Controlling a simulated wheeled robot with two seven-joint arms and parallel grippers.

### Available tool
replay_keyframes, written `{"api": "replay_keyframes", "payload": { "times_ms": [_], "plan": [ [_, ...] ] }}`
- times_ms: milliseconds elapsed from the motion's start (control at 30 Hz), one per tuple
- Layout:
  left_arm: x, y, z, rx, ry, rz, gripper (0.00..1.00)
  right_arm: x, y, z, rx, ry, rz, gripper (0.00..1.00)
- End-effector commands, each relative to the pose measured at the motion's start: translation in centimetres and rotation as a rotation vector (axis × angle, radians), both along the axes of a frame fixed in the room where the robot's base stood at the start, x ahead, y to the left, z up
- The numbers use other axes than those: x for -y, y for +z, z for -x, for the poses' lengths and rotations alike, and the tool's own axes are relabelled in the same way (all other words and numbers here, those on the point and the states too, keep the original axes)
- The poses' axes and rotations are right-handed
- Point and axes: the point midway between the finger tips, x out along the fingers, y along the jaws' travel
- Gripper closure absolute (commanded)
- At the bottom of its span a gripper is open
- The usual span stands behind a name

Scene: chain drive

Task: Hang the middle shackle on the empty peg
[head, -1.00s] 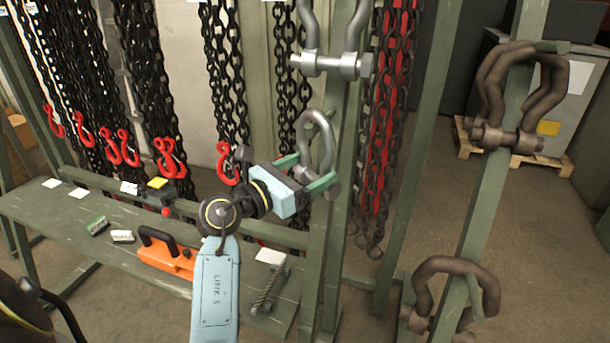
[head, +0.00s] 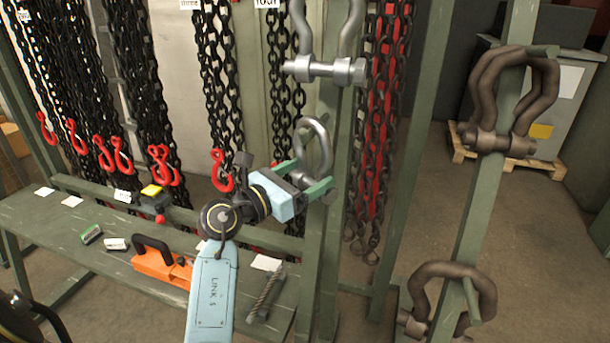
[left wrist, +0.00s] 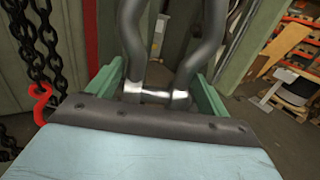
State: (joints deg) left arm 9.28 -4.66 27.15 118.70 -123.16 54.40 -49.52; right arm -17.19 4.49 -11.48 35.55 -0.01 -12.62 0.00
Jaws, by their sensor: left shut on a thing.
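A grey steel shackle (head: 325,152) stands bow up at the upright post in the middle of the head view. My left gripper (head: 306,178) is shut on its lower end, with a green finger on either side. In the left wrist view the shackle's bright pin (left wrist: 155,95) lies between the fingers (left wrist: 158,98), and its two legs rise out of the picture. Whether a peg still bears it cannot be told. A bigger grey shackle (head: 322,68) is above it. I cannot pick out an empty peg. My right gripper is not in view.
Two brown shackles, an upper (head: 482,105) and a lower (head: 425,272), hang on pegs of the right post (head: 484,190). Black chains with red hooks (head: 222,172) hang behind my left arm. A green bench (head: 60,225) below bears an orange tool (head: 160,266).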

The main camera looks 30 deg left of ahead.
Motion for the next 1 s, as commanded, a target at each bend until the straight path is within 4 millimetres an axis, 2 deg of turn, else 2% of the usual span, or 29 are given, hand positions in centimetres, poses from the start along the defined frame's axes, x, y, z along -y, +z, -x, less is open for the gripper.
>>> {"api": "replay_keyframes", "payload": {
  "times_ms": [167,200,333,667,767,1000],
  "plan": [
    [0.0,0.3,0.0,0.008,0.001,0.0,0.77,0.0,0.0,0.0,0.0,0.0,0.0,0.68],
    [0.0,0.3,0.0,0.008,0.001,0.0,0.17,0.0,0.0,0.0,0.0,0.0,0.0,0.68],
    [0.0,0.2,0.0,0.006,0.0,0.001,0.0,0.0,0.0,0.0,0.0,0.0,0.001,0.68],
    [-0.2,-0.3,0.6,-0.006,0.001,-0.002,0.0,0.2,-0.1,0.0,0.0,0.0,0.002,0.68],
    [-0.6,-0.4,2.0,-0.005,0.001,-0.005,0.0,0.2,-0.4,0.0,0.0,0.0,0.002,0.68],
    [-2.1,-0.8,7.2,-0.002,0.002,-0.005,0.0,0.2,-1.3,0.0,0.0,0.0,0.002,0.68]
  ]
}}
